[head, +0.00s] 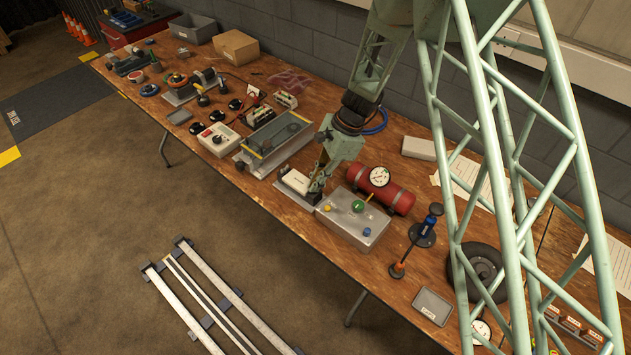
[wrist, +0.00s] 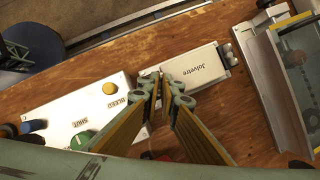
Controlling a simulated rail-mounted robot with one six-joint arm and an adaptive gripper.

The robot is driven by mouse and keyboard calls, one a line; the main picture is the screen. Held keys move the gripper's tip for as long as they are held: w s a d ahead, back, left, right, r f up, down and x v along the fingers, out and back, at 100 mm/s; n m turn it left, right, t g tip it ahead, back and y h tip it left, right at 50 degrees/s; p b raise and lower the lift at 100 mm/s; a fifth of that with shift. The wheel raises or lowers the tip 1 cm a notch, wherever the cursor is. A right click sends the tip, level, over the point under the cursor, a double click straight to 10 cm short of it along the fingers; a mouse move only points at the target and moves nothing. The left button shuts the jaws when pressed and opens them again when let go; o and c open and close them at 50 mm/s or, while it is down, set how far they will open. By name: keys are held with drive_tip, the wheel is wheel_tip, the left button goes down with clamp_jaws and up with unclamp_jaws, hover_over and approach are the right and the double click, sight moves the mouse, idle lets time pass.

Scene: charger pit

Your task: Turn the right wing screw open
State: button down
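No part is clearly readable as a wing screw. A white box marked "Jolvetre" (wrist: 200,66) lies on the table in the wrist view; it also shows in the head view (head: 296,183). Small grey fittings (wrist: 229,55) sit at its right end in the wrist view. My gripper (wrist: 163,80) is over the box's left end, its fingertips drawn close together. The fingers hide that end of the box. I cannot tell whether anything is between the tips. In the head view my gripper (head: 317,186) is just above the box's right end.
A grey box (head: 345,232) with yellow, green and blue knobs stands close to the right in the head view. A red cylinder (head: 397,199) with a gauge lies behind it. A clear-topped metal case (head: 273,140) is on the left.

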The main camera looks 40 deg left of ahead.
drive_tip(key=n+h, duration=0.1)
drive_tip(key=n, duration=0.2)
drive_tip(key=n+h, duration=0.1)
drive_tip(key=n, duration=0.2)
drive_tip(key=shift+a+g, duration=0.1)
drive_tip(key=shift+g, duration=0.3)
drive_tip(key=c, duration=3.4)
unclamp_jaws()
drive_tip(key=o, duration=0.5)
drive_tip(key=shift+w+r, duration=0.15)
drive_tip(key=shift+a+v, duration=0.15)
drive_tip(key=shift+v, duration=2.75)
drive_tip(key=shift+a+v, duration=0.15)
drive_tip(key=shift+v, duration=2.75)
drive_tip(key=shift+d, duration=0.15)
